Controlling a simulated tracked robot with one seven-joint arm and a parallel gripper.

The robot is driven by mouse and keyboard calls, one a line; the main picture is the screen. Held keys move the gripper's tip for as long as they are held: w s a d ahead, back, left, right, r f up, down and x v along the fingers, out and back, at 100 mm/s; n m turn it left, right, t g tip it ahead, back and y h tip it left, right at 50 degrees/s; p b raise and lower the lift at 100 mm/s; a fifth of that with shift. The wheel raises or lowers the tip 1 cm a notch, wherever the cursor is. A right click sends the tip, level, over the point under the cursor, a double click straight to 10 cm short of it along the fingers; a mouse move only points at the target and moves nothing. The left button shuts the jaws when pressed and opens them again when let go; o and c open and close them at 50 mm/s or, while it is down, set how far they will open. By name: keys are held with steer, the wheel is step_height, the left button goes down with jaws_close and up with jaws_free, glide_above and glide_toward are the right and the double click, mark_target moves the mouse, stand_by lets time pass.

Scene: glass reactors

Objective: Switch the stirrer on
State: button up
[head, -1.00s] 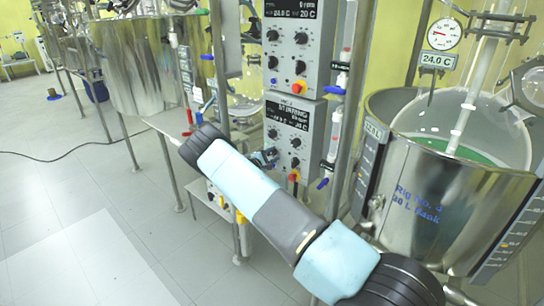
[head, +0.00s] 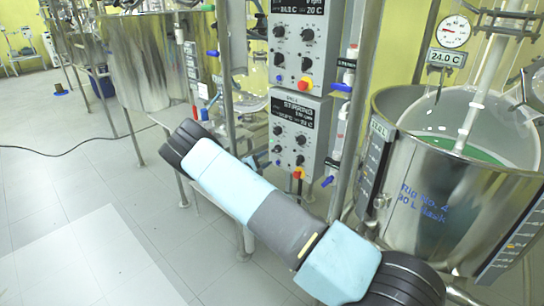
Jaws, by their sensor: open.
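The lower grey control box (head: 299,128) hangs on the metal frame, and its dark display (head: 296,106) seems to read "STIRRING" with small, blurred lines under it. Several black knobs (head: 301,140) sit on its face, with a red-and-yellow button (head: 298,173) at its lower edge. My pale blue and grey arm crosses in front, below and left of this box. I cannot make out my gripper; it seems hidden behind the arm. The steel vessel marked "Rig No. 4" (head: 440,215) stands at the right, with a stirrer shaft (head: 470,115) going down into green liquid.
A similar upper control box (head: 299,45) with its own knobs and red button (head: 305,84) hangs above. A blue-handled valve (head: 341,88) and metal posts stand close by on the right. Another steel vessel (head: 150,65) is at the left. The floor at lower left is clear.

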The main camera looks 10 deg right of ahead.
steer(key=shift+v, duration=2.65)
steer(key=s+d+r+m+g+y, duration=0.3)
steer(key=s+d+r+m+g, duration=0.3)
steer(key=s+r, duration=0.65)
steer(key=s+d+r+m+g+y, duration=0.4)
steer(key=s+d+r, duration=0.45)
steer(key=r, duration=0.65)
steer(key=s+a+r+m+t+y, duration=0.1)
steer(key=s+r, duration=0.3)
steer(key=s, duration=0.7)
steer(key=s+a+r+m+t+y, duration=0.1)
steer(key=s+r+y, duration=0.3)
steer(key=s, duration=0.7)
steer(key=s+a+r+m+t+y, duration=0.1)
steer(key=s+r, duration=0.4)
steer(key=s, duration=0.6)
steer(key=shift+a+r+t+y, duration=0.3)
steer(key=shift+a+t+y, duration=0.5)
steer(key=shift+a+t, duration=0.2)
